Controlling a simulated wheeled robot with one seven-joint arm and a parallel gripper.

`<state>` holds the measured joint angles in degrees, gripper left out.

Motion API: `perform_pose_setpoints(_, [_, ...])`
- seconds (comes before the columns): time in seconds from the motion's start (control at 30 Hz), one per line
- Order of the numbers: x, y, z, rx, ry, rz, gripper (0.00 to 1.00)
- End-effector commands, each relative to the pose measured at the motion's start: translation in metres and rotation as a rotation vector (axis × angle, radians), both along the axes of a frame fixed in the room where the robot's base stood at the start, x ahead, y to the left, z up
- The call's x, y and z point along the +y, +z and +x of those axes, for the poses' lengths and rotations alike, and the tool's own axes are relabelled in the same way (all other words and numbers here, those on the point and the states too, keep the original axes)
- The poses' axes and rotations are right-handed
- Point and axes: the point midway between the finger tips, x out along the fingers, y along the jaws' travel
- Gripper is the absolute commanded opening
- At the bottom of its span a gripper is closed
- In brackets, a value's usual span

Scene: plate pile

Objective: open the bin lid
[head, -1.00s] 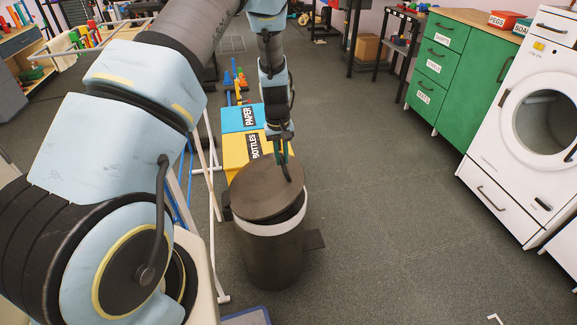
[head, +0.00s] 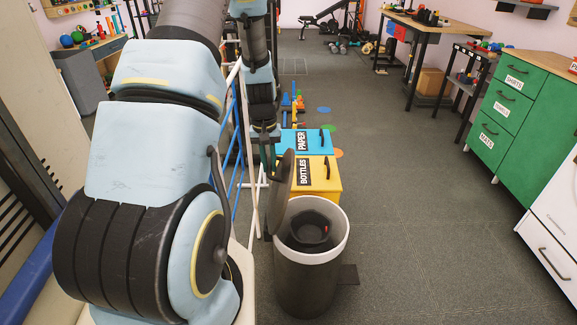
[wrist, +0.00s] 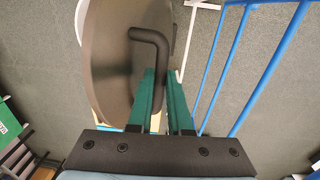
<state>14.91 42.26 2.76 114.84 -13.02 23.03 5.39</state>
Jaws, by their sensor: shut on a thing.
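The dark round bin (head: 303,285) with a white rim stands on the floor in the lower middle of the head view. Its lid (head: 284,185) is swung up and stands nearly upright at the bin's left side, so the opening shows. In the wrist view the lid (wrist: 105,65) is seen nearly edge-on, with a black bent handle (wrist: 149,36) on its face. My gripper (wrist: 161,78) is shut on the lid handle with its green fingers. In the head view my gripper (head: 270,152) is at the lid's upper left, partly hidden by the lid.
A yellow BOTTLES box (head: 322,175) and a blue PAPER box (head: 310,141) stand just behind. White and blue rack bars (head: 237,130) are close on the left. Floor to the right is clear.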

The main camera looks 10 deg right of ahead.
Motion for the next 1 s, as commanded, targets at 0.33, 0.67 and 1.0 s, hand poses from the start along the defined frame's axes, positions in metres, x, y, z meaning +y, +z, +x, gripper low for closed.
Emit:
perform_pose_setpoints(0.33, [0.026,-0.002,-0.002,0.010,-0.002,0.000,0.00])
perform_pose_setpoints(0.67, [0.027,-0.002,-0.002,0.009,-0.003,-0.001,0.00])
perform_pose_setpoints(1.0, [0.027,0.000,0.000,0.005,-0.002,-0.001,0.44])
